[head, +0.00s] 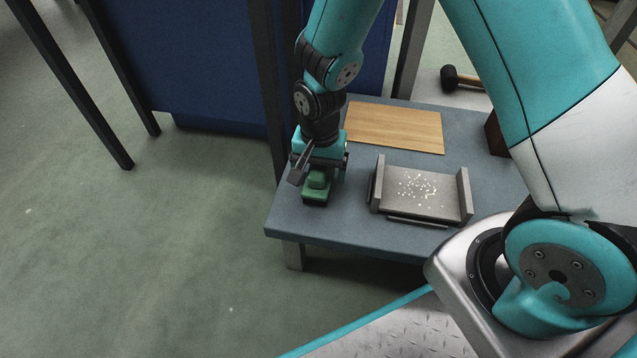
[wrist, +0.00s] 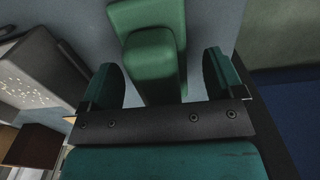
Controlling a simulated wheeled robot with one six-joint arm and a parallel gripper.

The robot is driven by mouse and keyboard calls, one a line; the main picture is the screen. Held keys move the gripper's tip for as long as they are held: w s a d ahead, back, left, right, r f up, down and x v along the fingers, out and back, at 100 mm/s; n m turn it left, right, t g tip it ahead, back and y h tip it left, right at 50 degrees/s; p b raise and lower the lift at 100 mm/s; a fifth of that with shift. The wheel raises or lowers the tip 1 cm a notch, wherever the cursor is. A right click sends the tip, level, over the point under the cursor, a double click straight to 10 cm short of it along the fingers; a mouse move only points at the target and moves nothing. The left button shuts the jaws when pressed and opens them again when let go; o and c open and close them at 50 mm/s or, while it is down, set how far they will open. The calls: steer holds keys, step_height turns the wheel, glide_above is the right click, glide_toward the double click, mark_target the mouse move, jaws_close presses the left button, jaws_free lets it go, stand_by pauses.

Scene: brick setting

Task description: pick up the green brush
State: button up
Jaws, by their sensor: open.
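The green brush (head: 318,183) stands on the grey-blue table (head: 400,238) near its left end, with a dark lower edge. My gripper (head: 319,172) is right above it and partly hides it in the head view. In the wrist view the green brush (wrist: 152,62) lies between the two fingers of my gripper (wrist: 165,78). The fingers are apart, with a gap on each side of the brush's raised part. I cannot tell how far down the fingers reach along it.
A grey tray (head: 464,195) with small white bits stands right of the brush. A wooden board (head: 395,127) lies behind it. A black mallet (head: 462,78) lies at the back, and a dark brown block (head: 495,135) stands at the right. The table's left edge is close to my gripper.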

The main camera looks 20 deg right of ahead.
step_height(320, 180, down, 2)
steer(key=shift+f, duration=0.1)
steer(key=shift+r, duration=0.2)
steer(key=c, duration=1.1)
step_height(320, 180, up, 20)
steer(key=p, duration=1.1)
